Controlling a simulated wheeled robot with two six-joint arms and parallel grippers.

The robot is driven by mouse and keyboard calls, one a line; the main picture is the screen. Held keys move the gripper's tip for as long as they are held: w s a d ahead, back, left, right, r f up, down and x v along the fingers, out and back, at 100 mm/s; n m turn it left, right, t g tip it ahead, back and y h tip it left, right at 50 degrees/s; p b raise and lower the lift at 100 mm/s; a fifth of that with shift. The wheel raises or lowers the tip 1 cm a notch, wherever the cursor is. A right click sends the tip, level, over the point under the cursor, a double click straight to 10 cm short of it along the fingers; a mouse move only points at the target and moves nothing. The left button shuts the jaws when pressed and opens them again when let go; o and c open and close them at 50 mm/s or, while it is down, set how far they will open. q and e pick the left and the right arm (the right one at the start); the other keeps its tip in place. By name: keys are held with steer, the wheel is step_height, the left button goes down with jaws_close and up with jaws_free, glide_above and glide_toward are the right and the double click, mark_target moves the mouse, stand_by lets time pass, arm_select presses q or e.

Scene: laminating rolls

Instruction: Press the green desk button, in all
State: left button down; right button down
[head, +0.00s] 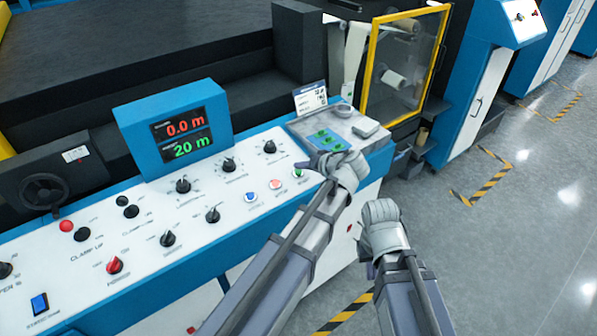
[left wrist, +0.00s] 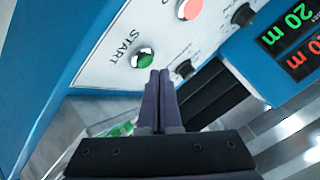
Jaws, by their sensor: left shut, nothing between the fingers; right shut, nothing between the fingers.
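The green desk button (head: 298,173) is at the right end of the white sloping control panel, beside the red and blue buttons.
The red button (head: 275,184) and blue button (head: 251,197) are close by. A display (head: 180,133) rises from the panel. The floor at right is open.

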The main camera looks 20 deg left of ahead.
arm_select(q)
steer(key=shift+f, duration=0.2)
steer(key=shift+a+f+b, duration=0.1)
steer(key=shift+f+b, duration=0.15)
steer(key=shift+b, duration=0.2)
